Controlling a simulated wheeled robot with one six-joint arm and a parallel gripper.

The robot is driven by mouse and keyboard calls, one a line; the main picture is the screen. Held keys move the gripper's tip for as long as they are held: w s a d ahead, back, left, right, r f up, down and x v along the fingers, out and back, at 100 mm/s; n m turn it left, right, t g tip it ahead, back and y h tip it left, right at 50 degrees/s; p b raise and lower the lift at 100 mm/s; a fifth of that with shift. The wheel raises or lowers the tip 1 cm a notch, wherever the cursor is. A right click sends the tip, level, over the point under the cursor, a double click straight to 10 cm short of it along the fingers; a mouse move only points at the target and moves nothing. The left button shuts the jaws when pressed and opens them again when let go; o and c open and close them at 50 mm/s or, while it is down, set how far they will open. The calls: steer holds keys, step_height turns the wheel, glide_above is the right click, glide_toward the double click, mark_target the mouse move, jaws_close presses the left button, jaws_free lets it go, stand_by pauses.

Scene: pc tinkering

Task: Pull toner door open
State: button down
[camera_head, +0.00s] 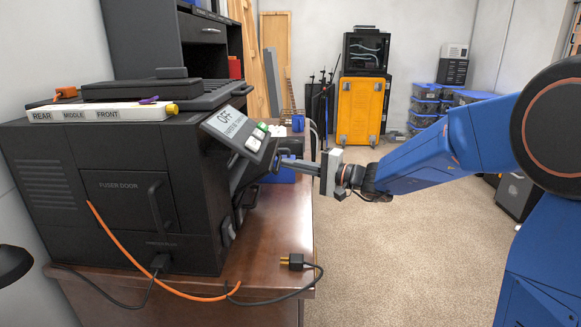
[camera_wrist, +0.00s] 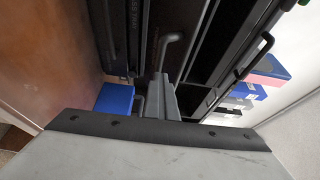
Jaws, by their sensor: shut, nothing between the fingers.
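The black printer (camera_head: 110,190) stands on the table, with its front turned to the right in the head view. The toner door's label cannot be read in either view. In the wrist view, a dark front panel with a grey bar handle (camera_wrist: 172,42) lies just beyond the fingers; I cannot tell for sure that it is the toner door. My gripper (camera_head: 284,161) is shut and empty, pointing left at the printer's front below the control panel. Its fingers also show in the wrist view (camera_wrist: 160,84), close to the handle; contact cannot be told.
The tilted control panel (camera_head: 238,128) reads OFF and overhangs the front. The side carries a fuser door (camera_head: 127,205) with a handle. A blue box (camera_wrist: 114,98) sits near the fingers.

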steer(key=shift+a+f, duration=0.45)
steer(key=shift+f, duration=0.05)
steer(key=c, duration=2.2)
jaws_free()
steer(key=shift+o, duration=0.2)
steer(key=shift+d+r, duration=0.15)
steer(key=shift+d, duration=0.1)
steer(key=shift+o, duration=0.4)
steer(key=shift+d, duration=0.3)
steer(key=v, duration=1.9)
steer(key=shift+d+r, duration=0.2)
steer(key=shift+r, duration=0.25)
steer(key=shift+d, duration=0.15)
steer(key=v, duration=1.7)
